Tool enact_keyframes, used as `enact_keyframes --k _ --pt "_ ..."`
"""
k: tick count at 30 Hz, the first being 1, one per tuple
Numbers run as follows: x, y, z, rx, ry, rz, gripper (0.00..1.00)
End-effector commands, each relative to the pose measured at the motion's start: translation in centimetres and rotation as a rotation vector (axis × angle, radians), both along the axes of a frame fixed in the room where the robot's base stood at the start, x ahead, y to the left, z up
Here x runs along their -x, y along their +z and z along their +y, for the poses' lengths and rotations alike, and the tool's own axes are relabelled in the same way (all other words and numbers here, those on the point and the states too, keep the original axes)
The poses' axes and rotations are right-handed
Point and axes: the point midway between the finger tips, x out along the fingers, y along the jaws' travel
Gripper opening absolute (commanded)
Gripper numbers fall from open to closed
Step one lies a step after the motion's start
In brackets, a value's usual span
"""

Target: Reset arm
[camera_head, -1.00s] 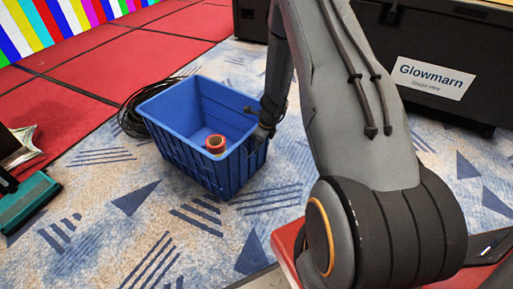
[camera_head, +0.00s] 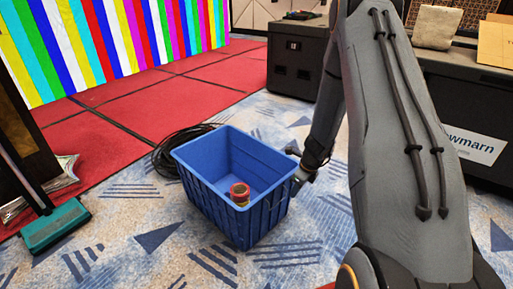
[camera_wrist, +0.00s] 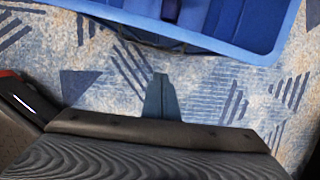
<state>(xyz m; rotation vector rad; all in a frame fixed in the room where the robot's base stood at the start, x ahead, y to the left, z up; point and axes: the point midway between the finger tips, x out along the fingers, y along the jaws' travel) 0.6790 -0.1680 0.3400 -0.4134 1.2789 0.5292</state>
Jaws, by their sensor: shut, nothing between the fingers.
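My arm comes down on the right of the head view, to the right of the blue crate. My gripper (camera_head: 297,184) is small and partly hidden there, just beside the crate's right wall. In the wrist view my gripper (camera_wrist: 160,84) shows shut and empty above the patterned carpet. The blue crate (camera_head: 213,205) stands upright on the carpet with a red-and-tan tape roll (camera_head: 239,192) inside. The crate's rim also crosses the top of the wrist view (camera_wrist: 222,47). I cannot tell whether the gripper touches the crate.
A black cable coil (camera_head: 168,158) lies behind the crate. A teal-headed broom (camera_head: 55,226) stands at the left. Black cases (camera_head: 295,62) are at the back, and a labelled one (camera_head: 478,145) is at the right. Carpet in front of the crate is clear.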

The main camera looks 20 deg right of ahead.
Motion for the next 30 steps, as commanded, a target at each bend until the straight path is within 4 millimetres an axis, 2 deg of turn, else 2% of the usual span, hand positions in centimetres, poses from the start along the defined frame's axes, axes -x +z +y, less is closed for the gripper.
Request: enact_keyframes --k 4,7,11,12,14,15,17,18,21,25,27,30 --pt "-0.1 0.6 0.9 0.005 0.043 -0.005 0.00" --pt "-0.5 2.5 4.0 0.018 0.180 -0.018 0.00" --pt "-0.2 6.6 11.0 0.050 0.510 -0.049 0.00" --pt "0.3 8.0 13.4 0.061 0.629 -0.061 0.00" --pt "1.3 10.0 17.0 0.078 0.813 -0.078 0.00" --pt "2.2 11.4 19.3 0.090 0.937 -0.090 0.00" --pt "3.9 13.3 22.6 0.107 1.125 -0.108 0.00" --pt "5.2 14.6 24.7 0.119 1.252 -0.121 0.00" --pt "8.9 17.5 29.4 0.148 1.568 -0.153 0.00" --pt "14.5 20.7 34.0 0.188 1.974 -0.195 0.00" --pt "17.5 22.1 35.6 0.208 2.177 -0.215 0.00" --pt "20.9 23.4 36.9 0.230 2.402 -0.237 0.00"
